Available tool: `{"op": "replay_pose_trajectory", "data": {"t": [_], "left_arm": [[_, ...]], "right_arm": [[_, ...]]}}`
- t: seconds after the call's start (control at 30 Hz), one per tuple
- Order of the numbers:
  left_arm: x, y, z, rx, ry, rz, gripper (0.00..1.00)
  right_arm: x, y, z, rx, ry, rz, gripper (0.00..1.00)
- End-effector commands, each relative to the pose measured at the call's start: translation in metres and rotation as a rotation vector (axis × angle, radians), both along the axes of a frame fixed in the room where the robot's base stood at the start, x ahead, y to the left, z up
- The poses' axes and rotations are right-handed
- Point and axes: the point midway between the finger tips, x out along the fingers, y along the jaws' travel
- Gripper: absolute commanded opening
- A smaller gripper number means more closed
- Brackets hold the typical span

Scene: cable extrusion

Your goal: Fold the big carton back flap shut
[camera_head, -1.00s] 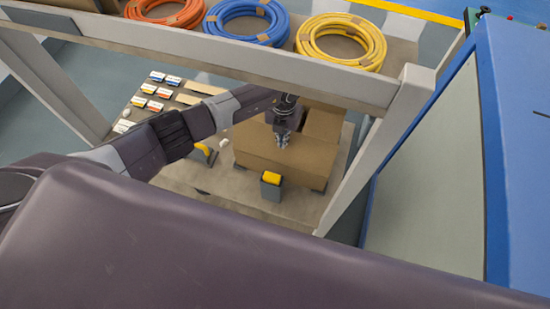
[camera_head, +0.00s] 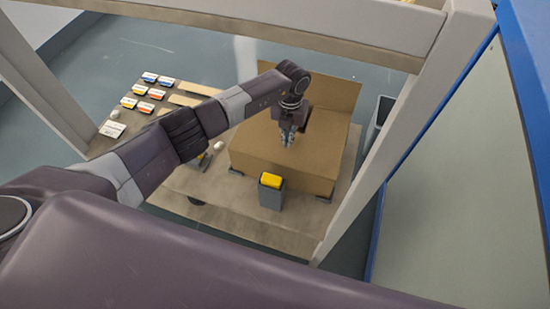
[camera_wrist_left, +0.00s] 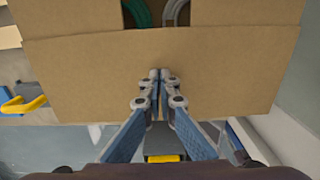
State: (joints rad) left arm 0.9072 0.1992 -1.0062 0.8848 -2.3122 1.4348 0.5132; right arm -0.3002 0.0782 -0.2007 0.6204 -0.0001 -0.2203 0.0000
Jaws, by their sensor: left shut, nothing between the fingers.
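The big brown carton (camera_head: 270,178) sits on the table. Its back flap (camera_head: 335,97) stands up at the far side in the head view. In the left wrist view the carton's near top flap (camera_wrist_left: 90,75) lies about flat, and a gap behind it shows green and pale coils (camera_wrist_left: 158,12) inside. My left gripper (camera_head: 288,143) points down over the carton top, on the near side of the back flap. Its fingertips (camera_wrist_left: 160,76) are together and empty over the near flap; I cannot tell whether they touch it. My right gripper is not in view.
A grey holder with a yellow item (camera_head: 271,181) stands in front of the carton. Several small coloured boxes (camera_head: 150,93) lie at the table's left. A pale frame post (camera_head: 405,130) and a blue-edged panel (camera_head: 465,160) are at the right. A grey bin (camera_head: 380,115) stands behind.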

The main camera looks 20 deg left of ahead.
Motion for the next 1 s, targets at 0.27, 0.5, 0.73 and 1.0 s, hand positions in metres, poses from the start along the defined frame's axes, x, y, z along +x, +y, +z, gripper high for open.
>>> {"op": "replay_pose_trajectory", "data": {"t": [0.27, 0.5, 0.73, 1.0], "left_arm": [[-0.002, 0.001, -0.016, 0.001, 0.003, 0.001, 0.0], [-0.004, 0.001, -0.018, 0.002, 0.005, 0.001, 0.0], [-0.004, 0.001, -0.005, 0.003, 0.005, 0.0, 0.0], [-0.002, 0.001, 0.037, 0.002, 0.002, 0.0, 0.0]], "right_arm": [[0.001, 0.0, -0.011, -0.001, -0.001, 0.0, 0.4], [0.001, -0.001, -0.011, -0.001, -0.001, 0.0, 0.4], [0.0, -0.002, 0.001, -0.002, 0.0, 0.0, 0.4], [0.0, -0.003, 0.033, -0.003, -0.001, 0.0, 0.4]]}}
